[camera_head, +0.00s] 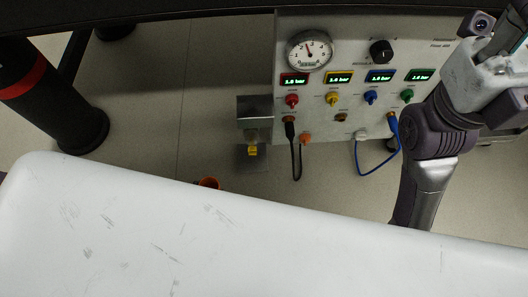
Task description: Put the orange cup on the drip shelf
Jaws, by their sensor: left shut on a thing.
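The orange cup (208,183) shows only as a small orange rim with a dark inside, just above the edge of a large white surface. The rest of it is hidden behind that edge. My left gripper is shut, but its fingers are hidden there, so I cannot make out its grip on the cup. The drip shelf (246,162) is a small grey plate below a metal bracket, right of the cup and farther away. A yellow nozzle part (252,150) shows over the shelf. The cup is apart from the shelf. My right gripper's fingers are not in view.
The instrument panel (330,110) carries a round gauge (310,51), several lit displays and coloured knobs. A black cable (298,160) and a blue cable (375,172) hang in loops below it. My grey arm stands at the right, in front of the panel. Floor shows left of the shelf.

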